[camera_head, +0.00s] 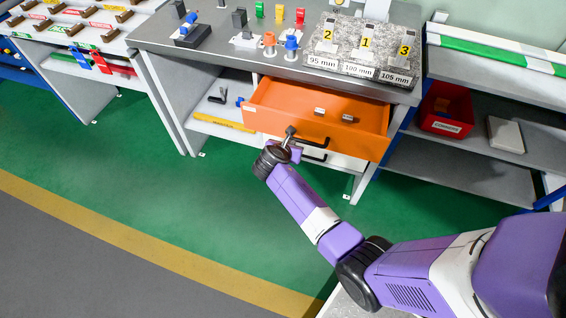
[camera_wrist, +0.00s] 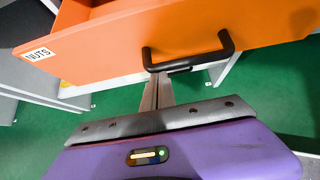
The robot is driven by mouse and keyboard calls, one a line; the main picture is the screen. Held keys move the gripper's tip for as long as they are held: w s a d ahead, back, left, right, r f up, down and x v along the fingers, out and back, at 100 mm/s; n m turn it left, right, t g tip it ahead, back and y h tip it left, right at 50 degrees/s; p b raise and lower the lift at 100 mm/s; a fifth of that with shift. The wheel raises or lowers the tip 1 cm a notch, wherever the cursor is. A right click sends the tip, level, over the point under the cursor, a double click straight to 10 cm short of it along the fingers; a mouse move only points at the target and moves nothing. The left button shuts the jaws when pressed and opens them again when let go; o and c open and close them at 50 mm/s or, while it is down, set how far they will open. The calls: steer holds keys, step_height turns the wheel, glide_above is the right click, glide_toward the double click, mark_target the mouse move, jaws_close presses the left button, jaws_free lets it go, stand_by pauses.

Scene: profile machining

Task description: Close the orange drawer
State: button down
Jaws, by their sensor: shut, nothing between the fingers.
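The orange drawer (camera_head: 352,142) is pulled out from under the grey workbench, with a few small metal parts inside. In the wrist view the drawer front (camera_wrist: 105,48) fills the upper part, with a "NUTS" label at its left. Its black handle (camera_wrist: 190,60) sticks out from the front; in the head view the handle (camera_head: 313,142) is partly covered by my gripper. My gripper (camera_head: 290,131) is shut and empty, in front of the drawer. In the wrist view the fingertips (camera_wrist: 158,78) are close to the handle's left end; I cannot tell whether they touch.
A white drawer (camera_head: 340,160) sits below the orange one. The workbench top (camera_head: 220,58) holds coloured parts and a stone slab (camera_head: 345,45) with numbered markers. A red bin (camera_head: 446,108) stands on the right shelf. The green floor (camera_head: 150,165) at left is clear.

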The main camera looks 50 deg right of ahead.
mark_target(298, 124)
steer(key=w+d+b, duration=0.1)
steer(key=d, duration=0.4)
steer(key=w+d+b, duration=0.1)
steer(key=w+d, duration=0.1)
steer(key=d, duration=0.3)
steer(key=w+d+b, duration=0.1)
steer(key=w+d, duration=0.1)
steer(key=d, duration=0.3)
steer(key=shift+w+f+b, duration=0.1)
steer(key=shift+w+b, duration=0.15)
steer(key=shift+b, duration=0.05)
steer(key=shift+a, duration=0.1)
steer(key=shift+s+a+p, duration=0.2)
steer(key=shift+a+p, duration=0.15)
steer(key=shift+a, duration=0.2)
steer(key=a, duration=0.2)
steer(key=s+a+p, duration=0.1)
steer(key=shift+f, duration=0.25)
steer(key=p+v, duration=0.1)
steer(key=v, duration=0.8)
steer(key=shift+s+a+r, duration=0.15)
steer(key=shift+r, duration=0.15)
